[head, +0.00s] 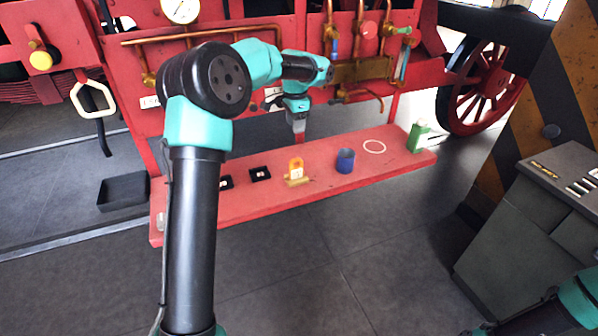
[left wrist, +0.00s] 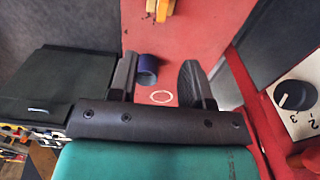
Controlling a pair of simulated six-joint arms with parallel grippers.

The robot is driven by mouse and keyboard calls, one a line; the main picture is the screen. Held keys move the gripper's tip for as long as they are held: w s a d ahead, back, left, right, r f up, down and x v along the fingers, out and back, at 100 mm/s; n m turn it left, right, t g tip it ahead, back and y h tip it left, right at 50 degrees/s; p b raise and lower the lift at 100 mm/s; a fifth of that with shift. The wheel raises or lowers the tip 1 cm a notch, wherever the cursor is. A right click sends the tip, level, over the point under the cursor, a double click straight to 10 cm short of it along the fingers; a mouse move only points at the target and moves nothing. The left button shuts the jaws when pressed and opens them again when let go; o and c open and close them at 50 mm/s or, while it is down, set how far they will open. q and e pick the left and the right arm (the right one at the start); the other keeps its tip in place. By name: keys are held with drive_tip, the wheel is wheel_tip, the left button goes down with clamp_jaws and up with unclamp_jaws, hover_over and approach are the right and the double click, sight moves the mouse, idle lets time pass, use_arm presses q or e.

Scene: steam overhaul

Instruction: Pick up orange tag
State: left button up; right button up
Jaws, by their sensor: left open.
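The orange tag (head: 295,164) stands upright in a small yellowish holder (head: 297,180) on the red running board. In the left wrist view an orange-yellow piece, likely the tag or its holder (left wrist: 160,8), is cut off at the top edge. My left gripper (head: 299,138) hangs pointing down, above and behind the tag in the head view, apart from it. Its two fingers (left wrist: 158,78) are spread and nothing is between them that I can see as held. My right gripper is out of view.
On the red board (head: 240,206) are two small black boxes (head: 260,174), a blue cup (head: 345,161), a white ring (head: 374,147) and a green container (head: 418,137). Red machinery with copper pipes (head: 205,36) rises behind. A grey cabinet (head: 530,225) stands at right.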

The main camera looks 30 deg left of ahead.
sight(296, 159)
use_arm(q)
drive_tip(key=shift+w+r, duration=0.1)
drive_tip(key=shift+r, duration=0.1)
wheel_tip(296, 159, down, 12)
drive_tip(key=shift+f, duration=0.15)
idle(0.5)
drive_tip(key=shift+a+f, duration=0.1)
drive_tip(key=shift+f, duration=2.5)
clamp_jaws()
